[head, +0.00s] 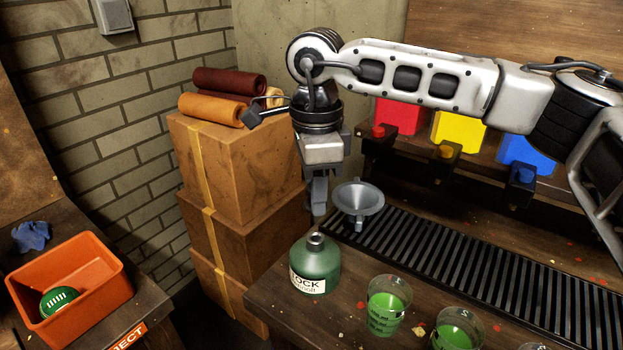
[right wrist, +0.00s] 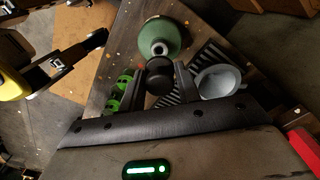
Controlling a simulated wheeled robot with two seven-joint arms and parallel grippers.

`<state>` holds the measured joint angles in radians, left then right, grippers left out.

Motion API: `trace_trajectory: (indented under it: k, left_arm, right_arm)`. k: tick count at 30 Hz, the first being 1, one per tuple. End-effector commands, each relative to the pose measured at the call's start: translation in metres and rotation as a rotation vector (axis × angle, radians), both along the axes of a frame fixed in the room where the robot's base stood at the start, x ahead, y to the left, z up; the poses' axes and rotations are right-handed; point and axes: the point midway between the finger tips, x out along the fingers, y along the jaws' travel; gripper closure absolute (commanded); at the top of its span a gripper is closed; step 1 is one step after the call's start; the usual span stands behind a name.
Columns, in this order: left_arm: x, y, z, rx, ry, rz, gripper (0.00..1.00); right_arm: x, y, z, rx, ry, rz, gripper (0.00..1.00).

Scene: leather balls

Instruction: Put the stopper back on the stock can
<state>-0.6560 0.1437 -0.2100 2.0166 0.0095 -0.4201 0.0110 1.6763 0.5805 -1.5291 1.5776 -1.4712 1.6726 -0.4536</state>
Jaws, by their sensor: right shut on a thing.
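The green stock can (head: 314,268) stands upright on the bench with its metal neck bare. In the right wrist view the can (right wrist: 172,33) lies just beyond my fingers. My right gripper (head: 320,200) hangs above the can in the head view, slightly above its neck and apart from it. In the wrist view my right gripper (right wrist: 159,82) is shut on the round black stopper (right wrist: 159,68). The stopper cannot be made out in the head view. A dark jointed part at the left of the wrist view seems to be my left arm; its finger state is unclear.
A grey funnel (head: 358,200) stands close right of my right gripper, by the black grate (head: 470,255). Beakers of green liquid (head: 388,305) stand right of the can. Stacked cardboard boxes (head: 235,165) and an orange bin (head: 95,265) with a green ball are left.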

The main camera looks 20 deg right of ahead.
Motion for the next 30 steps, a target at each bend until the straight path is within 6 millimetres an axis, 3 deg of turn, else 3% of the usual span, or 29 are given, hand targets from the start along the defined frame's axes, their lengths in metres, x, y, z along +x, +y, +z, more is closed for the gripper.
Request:
trace_trajectory:
  k: [18,30]
  left_arm:
    - [0.001,-0.006,-0.017,-0.025,-0.014,-0.01,0.26]
    - [0.004,-0.008,-0.011,-0.04,-0.029,-0.008,0.26]
  right_arm:
    - [0.0,0.0,-0.056,0.0,0.001,0.001,0.89]
    - [0.0,0.0,-0.06,0.0,0.0,0.001,0.89]
